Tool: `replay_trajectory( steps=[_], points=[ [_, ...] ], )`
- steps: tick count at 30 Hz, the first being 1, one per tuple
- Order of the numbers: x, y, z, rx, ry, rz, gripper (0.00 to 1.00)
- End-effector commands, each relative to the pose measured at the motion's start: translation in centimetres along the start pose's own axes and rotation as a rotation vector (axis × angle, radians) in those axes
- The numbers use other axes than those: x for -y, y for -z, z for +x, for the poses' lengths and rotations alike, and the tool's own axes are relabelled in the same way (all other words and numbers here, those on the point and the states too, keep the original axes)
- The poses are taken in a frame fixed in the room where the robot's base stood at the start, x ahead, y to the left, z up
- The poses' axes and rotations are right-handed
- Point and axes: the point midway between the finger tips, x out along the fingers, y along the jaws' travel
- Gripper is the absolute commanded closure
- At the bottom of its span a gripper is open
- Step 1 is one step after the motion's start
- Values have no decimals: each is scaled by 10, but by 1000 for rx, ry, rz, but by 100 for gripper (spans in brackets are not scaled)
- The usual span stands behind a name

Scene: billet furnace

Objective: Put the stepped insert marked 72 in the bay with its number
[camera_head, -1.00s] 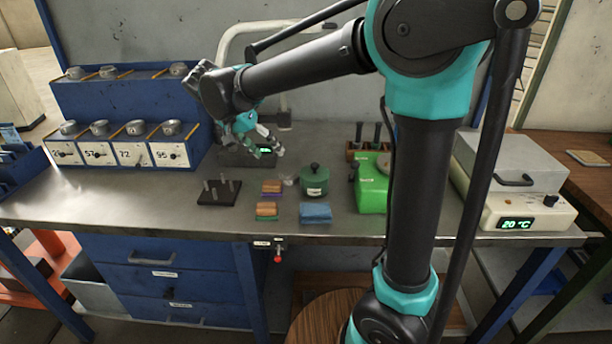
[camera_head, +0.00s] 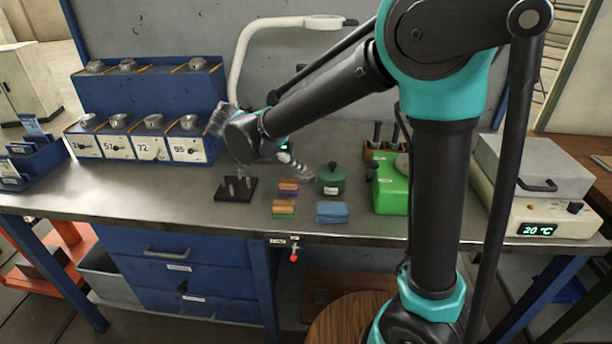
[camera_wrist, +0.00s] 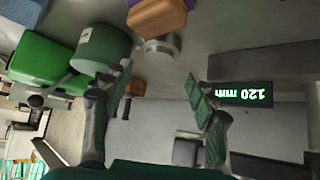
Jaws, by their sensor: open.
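A small round metal piece with a wider rim (camera_wrist: 162,46), likely the stepped insert, lies on the bench in the wrist view; I cannot read a number on it. My gripper (camera_wrist: 158,88) is open and empty, its green-padded fingertips apart on either side of the piece's line and short of it. In the head view my gripper (camera_head: 294,164) hangs over the bench just left of the green lidded pot (camera_head: 331,181) and hides the piece. The bay marked 72 (camera_head: 147,148) is in the blue rack at the left; a round metal part (camera_head: 153,121) shows at its top.
The blue rack (camera_head: 150,94) has other numbered bays and metal parts on both tiers. A black pegged plate (camera_head: 235,190), wooden-topped blocks (camera_head: 285,206), a blue block (camera_head: 332,212) and a green device (camera_head: 391,192) surround the gripper.

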Motion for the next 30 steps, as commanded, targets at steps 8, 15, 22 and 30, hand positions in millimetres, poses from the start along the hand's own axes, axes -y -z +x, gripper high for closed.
replay_trajectory(
  steps=[8,15,22,30],
  points=[
    [0,0,28,0,0,0,42],
    [-2,-1,55,0,-1,2,42],
    [-2,-2,78,1,0,0,42],
    [-2,-2,79,1,1,-1,45]
  ],
)
